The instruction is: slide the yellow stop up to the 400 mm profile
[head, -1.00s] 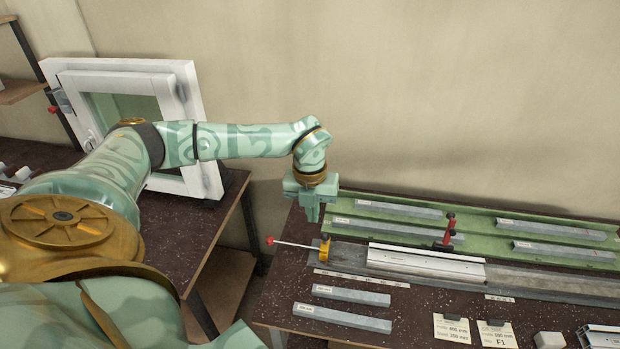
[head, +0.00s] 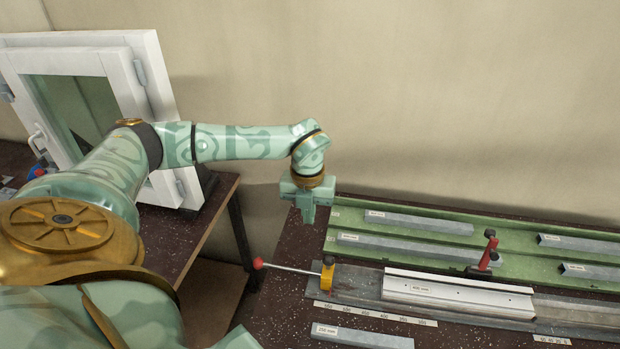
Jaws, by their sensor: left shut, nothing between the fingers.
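The yellow stop (head: 327,275) stands near the left end of the grey rail (head: 358,282). A thin rod with a red ball (head: 258,263) reaches out from it to the left. The white profile (head: 460,293), with a small label that seems to read 400 mm, lies along the rail to the right of the stop. A bare stretch of rail separates the two. My left gripper (head: 308,220) is shut and empty, pointing down above and slightly left of the stop, not touching it. My right gripper is not in view.
A red-handled clamp (head: 490,250) stands behind the profile. A green tray (head: 345,224) with several grey bars lies behind the rail. A scale strip (head: 375,314) and a labelled grey bar (head: 360,336) lie in front. A white window frame (head: 150,75) stands at left.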

